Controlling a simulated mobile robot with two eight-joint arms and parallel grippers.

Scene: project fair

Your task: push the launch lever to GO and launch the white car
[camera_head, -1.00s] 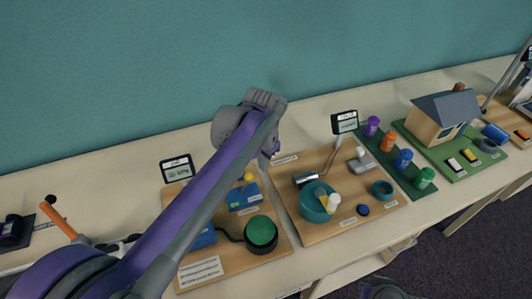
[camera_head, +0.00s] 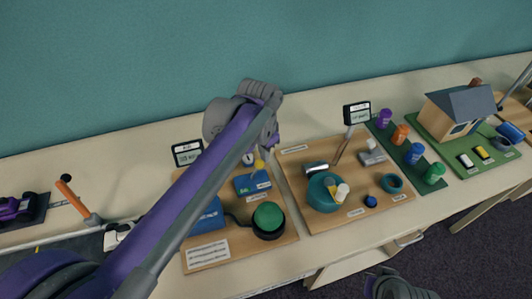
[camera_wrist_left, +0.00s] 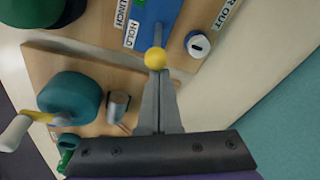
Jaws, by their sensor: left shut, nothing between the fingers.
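The launch lever is a stick with a yellow knob (camera_head: 259,165) on a blue box (camera_head: 254,184). In the left wrist view the yellow knob (camera_wrist_left: 156,59) stands just beyond my fingertips, beside a HOLD label (camera_wrist_left: 131,34). I cannot tell whether they touch. My left gripper (camera_wrist_left: 157,76) is shut and empty, pointing at the knob. The white car (camera_head: 118,235) sits on the track at the left, partly hidden by my arm.
A green button (camera_head: 268,216) stands on the lever's wooden board. An orange-handled bar (camera_head: 74,196) and a purple car (camera_head: 17,207) are at far left. A teal wall stands behind.

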